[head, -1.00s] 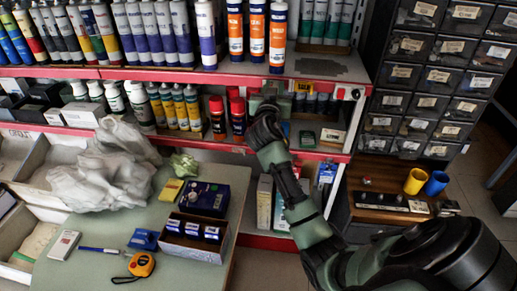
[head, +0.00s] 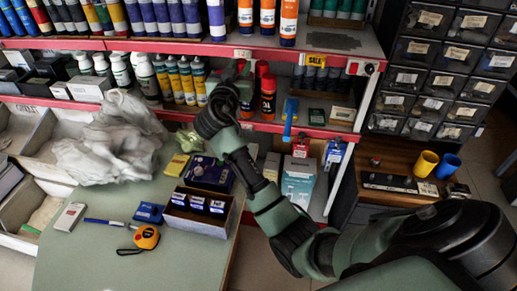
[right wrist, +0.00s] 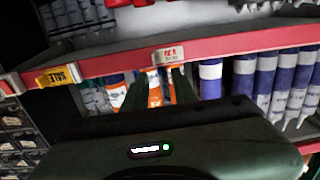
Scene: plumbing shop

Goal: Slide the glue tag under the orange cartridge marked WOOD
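Three orange cartridges (head: 267,14) stand side by side on the upper shelf in the head view; their tops are cut off and I cannot read their words. The small white glue tag (head: 243,54) is on the red shelf edge, roughly below the leftmost orange cartridge (head: 245,12). The right wrist view looks inverted and shows the tag (right wrist: 168,54) at my fingertips, with orange cartridges (right wrist: 155,90) behind. My right gripper (right wrist: 165,70) has a finger at each side of the tag and appears shut on it. My left gripper is not in view.
A yellow SALE tag (head: 316,60) is on the same edge to the right. White-and-purple cartridges (head: 217,20) stand left of the orange ones. Red-capped bottles (head: 268,97) stand on the lower shelf near my right arm.

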